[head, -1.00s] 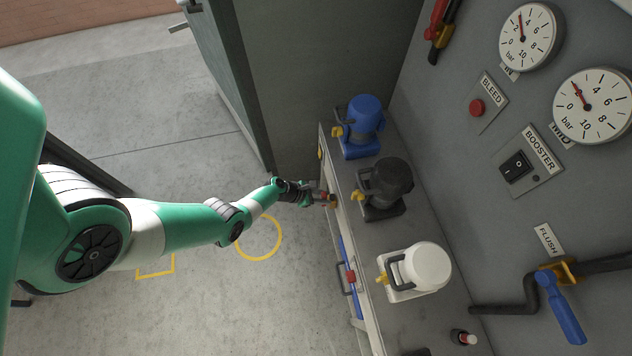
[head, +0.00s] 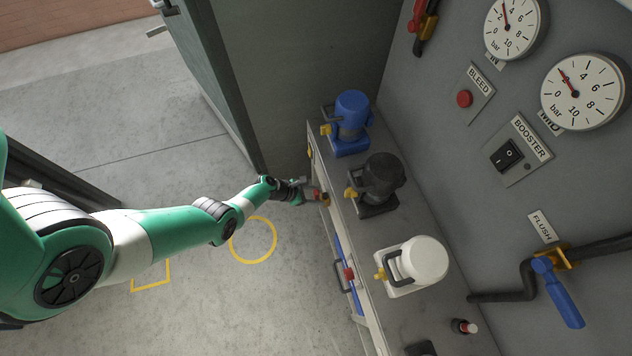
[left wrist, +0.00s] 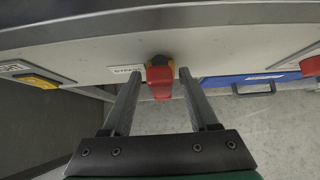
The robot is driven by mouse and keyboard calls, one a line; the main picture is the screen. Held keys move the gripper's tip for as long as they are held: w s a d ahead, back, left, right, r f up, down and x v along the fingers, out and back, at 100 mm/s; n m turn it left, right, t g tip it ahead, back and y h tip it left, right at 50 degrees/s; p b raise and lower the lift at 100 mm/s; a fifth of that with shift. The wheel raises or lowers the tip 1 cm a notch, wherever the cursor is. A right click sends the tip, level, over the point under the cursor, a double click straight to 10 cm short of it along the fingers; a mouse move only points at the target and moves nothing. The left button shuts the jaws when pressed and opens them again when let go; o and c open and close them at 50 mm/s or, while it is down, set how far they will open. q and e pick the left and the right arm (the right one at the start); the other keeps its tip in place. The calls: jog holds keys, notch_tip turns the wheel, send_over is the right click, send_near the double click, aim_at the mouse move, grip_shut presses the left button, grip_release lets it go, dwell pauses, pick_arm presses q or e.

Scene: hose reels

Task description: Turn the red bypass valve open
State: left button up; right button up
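The red bypass valve (left wrist: 160,82) has a red handle and a yellow-and-black part behind it. It sits on the pale front panel under the bench top, beside a small label (left wrist: 125,71) that seems to read BYPASS. My left gripper (left wrist: 158,76) is open, with one finger on each side of the handle and a gap on both sides. In the head view my left gripper (head: 312,196) is at the panel edge, and the valve (head: 325,197) shows only as a small red patch there. My right gripper is in neither view.
Blue (head: 350,118), black (head: 382,182) and white (head: 420,262) handled units stand on the bench above. A wall panel holds gauges (head: 575,93) and a blue flush lever (head: 560,292). Open floor lies left.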

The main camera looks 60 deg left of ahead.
pick_arm(q)
jog(key=shift+r, duration=0.1)
jog(key=shift+s+r+p, duration=0.15)
jog(key=shift+r+p, duration=0.15)
jog(key=shift+p, duration=0.1)
jog(key=p+v, duration=0.8)
jog(key=v, duration=0.3)
jog(key=shift+f, duration=0.15)
jog(key=shift+s, duration=0.1)
